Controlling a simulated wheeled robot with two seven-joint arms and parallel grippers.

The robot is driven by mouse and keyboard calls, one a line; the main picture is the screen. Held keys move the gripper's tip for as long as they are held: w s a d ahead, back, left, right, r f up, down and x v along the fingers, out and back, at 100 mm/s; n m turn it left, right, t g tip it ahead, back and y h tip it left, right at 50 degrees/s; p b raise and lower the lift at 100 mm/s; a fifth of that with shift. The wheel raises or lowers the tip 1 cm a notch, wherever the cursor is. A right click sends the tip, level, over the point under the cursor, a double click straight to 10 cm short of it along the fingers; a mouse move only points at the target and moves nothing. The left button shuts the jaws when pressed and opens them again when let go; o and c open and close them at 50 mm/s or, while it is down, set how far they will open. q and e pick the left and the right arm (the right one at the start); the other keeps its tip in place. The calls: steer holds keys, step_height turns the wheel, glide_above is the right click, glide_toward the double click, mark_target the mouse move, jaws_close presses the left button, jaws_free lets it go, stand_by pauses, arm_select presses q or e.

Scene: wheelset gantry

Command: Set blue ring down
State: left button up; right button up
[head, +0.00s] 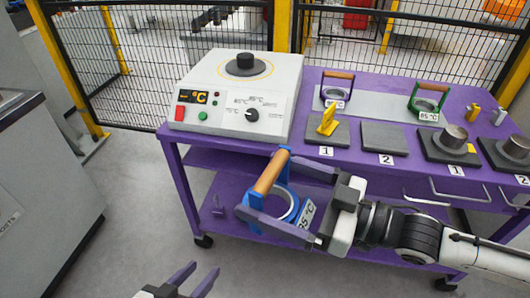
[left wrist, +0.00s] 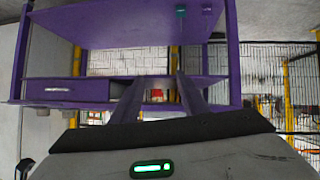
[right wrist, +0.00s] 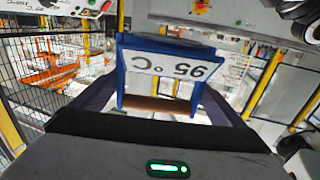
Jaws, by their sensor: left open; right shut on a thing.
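The blue ring (head: 283,206) has a wooden handle and a white 95 °C label. My right gripper (head: 272,188) is shut on it and holds it in the air in front of the purple cart. In the right wrist view the blue ring (right wrist: 166,62) sits between the fingers with its label facing the camera. My left gripper (head: 192,278) is open and empty, low at the bottom edge of the head view. In the left wrist view its fingers (left wrist: 155,95) point toward the purple cart.
The purple cart (head: 400,168) carries a white heater (head: 238,95) with a dial. Behind are a purple-framed ring (head: 335,90) and a green ring (head: 427,101) on a grey plate. Grey pads, a yellow piece (head: 327,121) and metal cylinders (head: 454,136) stand in front. Pad 2 (head: 384,138) is bare.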

arm_select(q)
steer(key=w+d+r+m+t+h, duration=0.1)
steer(key=w+d+r+h, duration=0.2)
steer(key=r, duration=0.6)
steer(key=w+d+r+m+t+h, duration=0.15)
steer(key=w+r, duration=0.25)
steer(key=r, duration=0.6)
steer(key=w+d+r+m+h, duration=0.2)
steer(key=w+d+r+h, duration=0.15)
steer(key=r, duration=0.55)
steer(key=s+d+r+m+g+h, duration=0.2)
steer(key=s+d+r+m+g, duration=0.15)
steer(key=d+r+g, duration=0.35)
steer(key=s+d+r+m+g+h, duration=0.1)
steer(key=s+d+r+m+g, duration=0.15)
steer(key=s+d+r, duration=0.4)
steer(key=n+y, duration=0.7)
steer(key=y, duration=0.6)
glide_above(263, 181)
steer(key=f, duration=0.5)
steer(key=shift+s+d, duration=0.2)
steer(key=shift+d, duration=0.1)
steer(key=shift+w+a, duration=0.15)
steer(key=shift+a, duration=0.1)
steer(key=shift+w+f+n, duration=0.1)
steer(key=shift+f+n, duration=0.1)
steer(key=shift+n, duration=0.05)
steer(key=x, duration=1.1)
steer(key=shift+f, duration=0.2)
